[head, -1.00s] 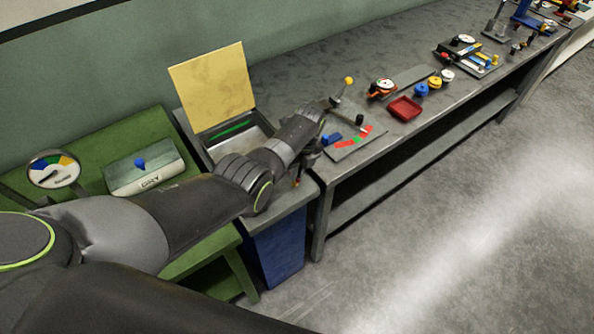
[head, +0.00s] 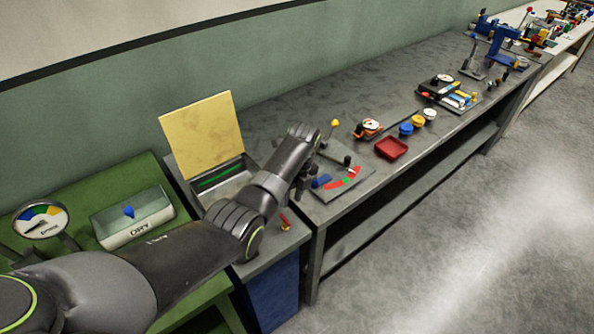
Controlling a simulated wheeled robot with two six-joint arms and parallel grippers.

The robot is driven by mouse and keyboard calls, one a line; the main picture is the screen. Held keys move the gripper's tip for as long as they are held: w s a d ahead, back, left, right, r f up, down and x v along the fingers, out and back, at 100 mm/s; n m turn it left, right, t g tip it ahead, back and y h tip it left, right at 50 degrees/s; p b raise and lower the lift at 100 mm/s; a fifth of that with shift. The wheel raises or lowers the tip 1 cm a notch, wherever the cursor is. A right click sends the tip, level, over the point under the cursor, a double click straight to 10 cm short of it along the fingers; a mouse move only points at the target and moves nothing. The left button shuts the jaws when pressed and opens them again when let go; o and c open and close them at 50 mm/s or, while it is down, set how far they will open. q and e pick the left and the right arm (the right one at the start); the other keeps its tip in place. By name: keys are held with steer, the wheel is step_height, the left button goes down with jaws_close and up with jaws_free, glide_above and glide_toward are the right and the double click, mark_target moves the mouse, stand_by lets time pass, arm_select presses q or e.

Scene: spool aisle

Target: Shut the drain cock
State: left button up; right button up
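A small red-and-orange fitting (head: 286,223), which may be the drain cock, shows at the front corner of the grey bench, above a blue panel; it is too small to tell its handle position. My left arm reaches in from the left, over the bench. My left gripper (head: 303,184) points down a little above and behind the red fitting, apart from it in the picture. Its fingers are dark and small, and I cannot tell whether they are open or shut. My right gripper is not in view.
An open box with a raised yellow lid (head: 202,134) stands behind my arm. A box marked DRY (head: 135,220) and a round gauge (head: 41,219) are on the green bench. The floor (head: 450,230) is clear.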

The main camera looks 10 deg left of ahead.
arm_select(q)
step_height(320, 180, up, 9)
steer(key=w+d, duration=0.1)
steer(key=shift+w+r, duration=0.15)
steer(key=shift+w, duration=0.05)
steer(key=shift+d, duration=0.1)
